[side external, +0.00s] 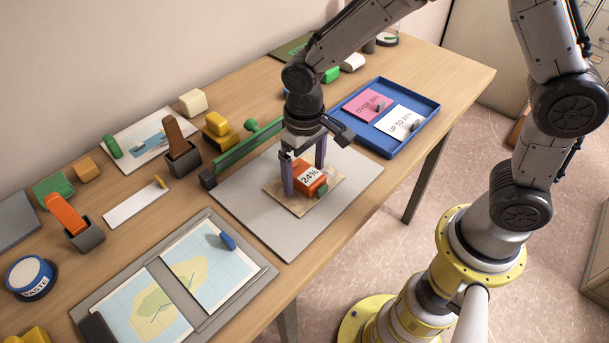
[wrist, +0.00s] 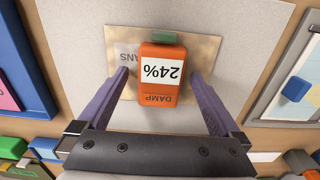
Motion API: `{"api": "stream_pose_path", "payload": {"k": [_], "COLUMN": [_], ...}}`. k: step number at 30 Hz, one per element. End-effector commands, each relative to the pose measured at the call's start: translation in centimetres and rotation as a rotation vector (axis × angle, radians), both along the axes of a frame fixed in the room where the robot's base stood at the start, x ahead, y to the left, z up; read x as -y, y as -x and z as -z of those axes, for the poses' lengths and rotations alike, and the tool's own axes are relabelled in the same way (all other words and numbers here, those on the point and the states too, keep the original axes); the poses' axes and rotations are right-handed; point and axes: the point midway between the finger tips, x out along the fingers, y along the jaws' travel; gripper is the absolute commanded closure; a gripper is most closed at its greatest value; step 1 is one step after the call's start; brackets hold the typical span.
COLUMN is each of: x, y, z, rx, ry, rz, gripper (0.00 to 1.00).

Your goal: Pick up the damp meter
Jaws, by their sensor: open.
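The damp meter (side external: 311,179) is an orange block with a green end and a white label reading 24%. It lies on a tan sheet (side external: 277,189) on a grey board (side external: 251,223). The wrist view shows the damp meter (wrist: 159,90) between the two purple fingers of my gripper (wrist: 163,85), with a gap on each side. In the side view my gripper (side external: 304,178) points down over the meter, its fingers on either side of it. The fingers are open and hold nothing. Part of the meter is hidden behind a finger in the side view.
A blue tray (side external: 389,152) with pink and white cards lies to the right. A map board (side external: 262,277) lies at the front left. A green-edged bar (side external: 245,151) stands behind the meter. Several blocks, holders and a paste pot (side external: 31,278) fill the left and back.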

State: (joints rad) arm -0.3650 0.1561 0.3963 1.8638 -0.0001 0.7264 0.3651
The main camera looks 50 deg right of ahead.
Motion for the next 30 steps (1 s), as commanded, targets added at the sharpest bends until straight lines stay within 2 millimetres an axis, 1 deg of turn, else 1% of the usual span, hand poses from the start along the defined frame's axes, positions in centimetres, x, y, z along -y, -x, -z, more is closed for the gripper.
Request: {"api": "stream_pose_path", "payload": {"k": [7, 8, 9, 11, 12, 14, 15, 17, 18, 24, 30], "x": [0.00, 0.00, 0.00, 0.00, 0.00, 0.00, 0.00, 0.00, 0.00, -0.02, -0.02], "y": [-0.01, -0.01, -0.01, -0.01, -0.02, -0.02, -0.02, -0.02, -0.02, -0.05, -0.06], "z": [0.21, 0.20, 0.19, 0.18, 0.18, 0.17, 0.16, 0.16, 0.16, 0.11, 0.09], "rx": [0.001, 0.001, 0.001, 0.001, 0.001, 0.001, 0.001, 0.001, 0.001, 0.002, 0.003], "ry": [0.000, 0.000, 0.000, 0.000, 0.000, 0.000, 0.000, 0.000, 0.000, -0.001, -0.001], "rz": [0.000, 0.000, 0.000, 0.000, 0.000, 0.000, 0.000, 0.000, 0.000, 0.000, 0.000], "gripper": [0.00, 0.04, 0.11, 0.22, 0.29, 0.40, 0.47, 0.58, 0.65, 1.00, 1.00]}}
